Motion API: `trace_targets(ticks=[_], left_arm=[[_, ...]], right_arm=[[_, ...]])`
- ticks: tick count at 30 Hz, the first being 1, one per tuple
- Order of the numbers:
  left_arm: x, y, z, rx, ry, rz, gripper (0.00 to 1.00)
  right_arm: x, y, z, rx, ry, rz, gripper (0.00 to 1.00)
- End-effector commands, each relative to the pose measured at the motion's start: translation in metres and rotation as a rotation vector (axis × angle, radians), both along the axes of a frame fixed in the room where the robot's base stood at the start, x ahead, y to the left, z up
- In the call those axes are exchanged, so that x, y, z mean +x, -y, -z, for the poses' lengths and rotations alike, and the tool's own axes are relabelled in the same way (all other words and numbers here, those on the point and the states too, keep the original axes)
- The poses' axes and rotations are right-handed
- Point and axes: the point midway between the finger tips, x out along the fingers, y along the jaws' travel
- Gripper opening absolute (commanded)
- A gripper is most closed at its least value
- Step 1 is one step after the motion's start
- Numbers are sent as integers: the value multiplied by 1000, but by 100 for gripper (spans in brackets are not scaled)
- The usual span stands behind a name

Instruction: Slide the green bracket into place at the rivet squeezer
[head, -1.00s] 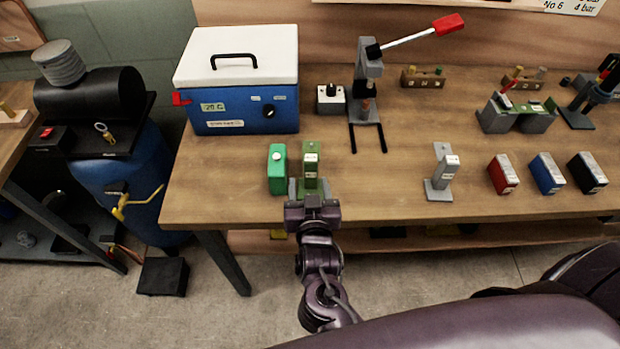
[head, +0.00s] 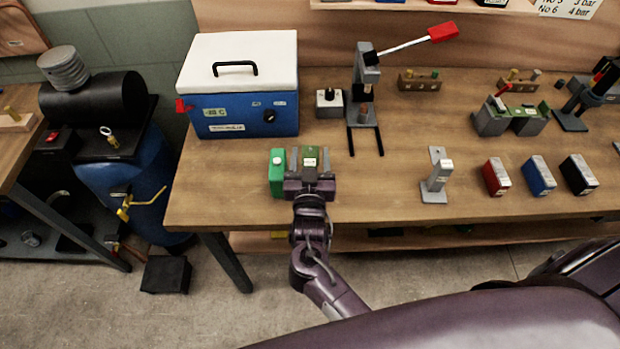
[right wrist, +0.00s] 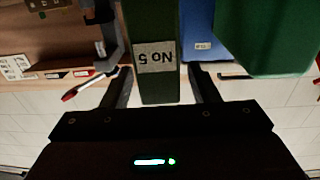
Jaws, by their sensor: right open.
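The green bracket (head: 312,152), an upright piece with a white label, stands near the bench's front edge. In the right wrist view the bracket (right wrist: 153,85) shows its "No 5" label upside down. My right gripper (head: 310,160) is open around it, one finger on each side, with gaps visible between the fingers and the bracket. The gripper hides its lower part in the head view. The rivet squeezer (head: 367,88), grey with a red-tipped lever, stands farther back to the right, with two dark rails at its front. My left gripper is not in view.
A bright green box (head: 277,172) stands close to the left of the gripper. A blue cooler box (head: 247,122) is behind. A grey upright bracket (head: 437,175) and red, blue and black blocks stand to the right. The bench between gripper and rails is clear.

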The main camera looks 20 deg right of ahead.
Motion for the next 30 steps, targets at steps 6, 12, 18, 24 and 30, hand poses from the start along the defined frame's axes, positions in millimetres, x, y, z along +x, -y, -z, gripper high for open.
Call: trace_targets(ticks=[6,12,18,24,30], left_arm=[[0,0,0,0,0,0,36],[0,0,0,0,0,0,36],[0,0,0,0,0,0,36],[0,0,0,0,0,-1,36],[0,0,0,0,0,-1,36]], right_arm=[[0,0,1,0,-1,-1,53],[0,0,1,0,-1,-1,27],[0,0,1,0,-1,-1,1],[0,0,1,0,-1,-1,0],[1,0,-1,0,2,-1,0]])
